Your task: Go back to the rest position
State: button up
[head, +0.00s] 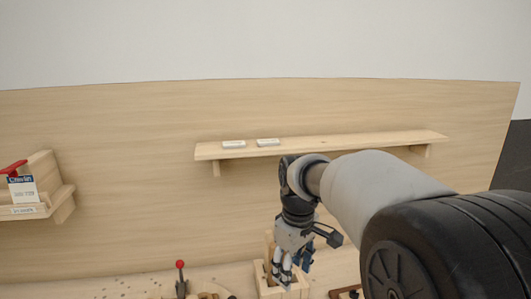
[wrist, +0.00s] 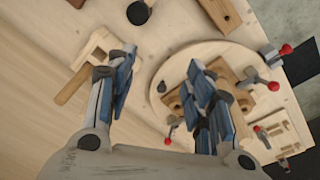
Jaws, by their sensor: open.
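My gripper (wrist: 163,98) is open in the wrist view, with its two blue-padded fingers apart and nothing seen between them. In the head view my gripper (head: 289,270) points down at the bottom centre, in front of the wooden back panel. It is over or close to a small light wooden box (head: 268,291); I cannot tell whether they touch. Part of that area is hidden behind my arm.
A round wooden board (wrist: 232,62) with red-tipped clamps (wrist: 273,86) lies on the bench. A wooden shelf (head: 330,145) with two small pale blocks (head: 268,142) runs along the panel. A wooden holder (head: 62,196) with a card (head: 23,188) is at left.

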jog(key=s+d+r+m+t+b, duration=0.1)
jog(key=s+d+r+m, duration=0.15)
jog(key=s, duration=0.35)
jog(key=s+d+r+m+t+b, duration=0.1)
jog(key=s+d+m, duration=0.15)
jog(key=s, duration=0.35)
jog(key=s+d+f+m, duration=0.1)
jog(key=s+f+m, duration=0.1)
jog(key=s, duration=0.5)
jog(key=s+d+f+m+t+b, duration=0.1)
jog(key=s+d+f, duration=0.1)
jog(key=s, duration=0.6)
jog(key=shift+f+m+t, duration=0.3)
jog(key=shift+f+m, duration=0.1)
jog(key=shift+f, duration=0.05)
